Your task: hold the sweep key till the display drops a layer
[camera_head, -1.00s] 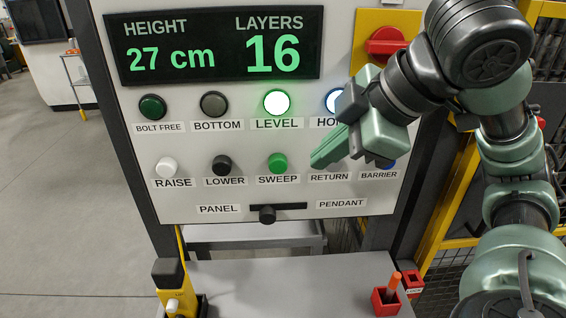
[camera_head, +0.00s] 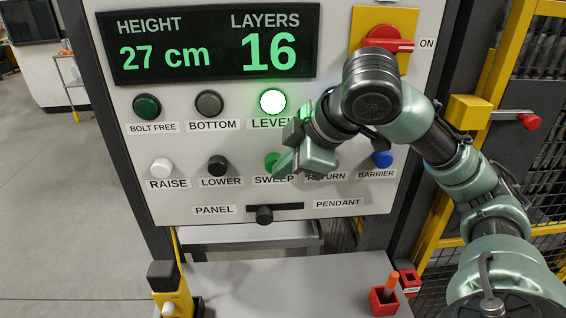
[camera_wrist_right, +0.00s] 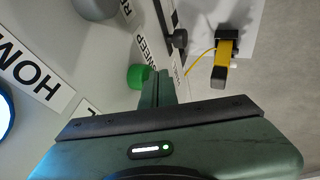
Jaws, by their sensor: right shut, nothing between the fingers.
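The green SWEEP key (camera_head: 271,158) is in the lower row of the panel, partly covered by my right gripper in the head view. My right gripper (camera_head: 280,168) is shut and empty, its fingertips at the key. In the right wrist view, the closed fingers (camera_wrist_right: 156,78) are right beside the green key (camera_wrist_right: 138,76); I cannot tell whether they touch it. The display (camera_head: 208,44) reads height 27 cm and layers 16. My left gripper is not in view.
The LEVEL lamp (camera_head: 272,102) is lit white-green above the key. LOWER (camera_head: 217,166), RAISE (camera_head: 161,168) and BARRIER (camera_head: 382,159) are nearby; RETURN is mostly hidden. A red rotary switch (camera_head: 388,38) is at upper right. A yellow pendant (camera_head: 176,301) stands below left.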

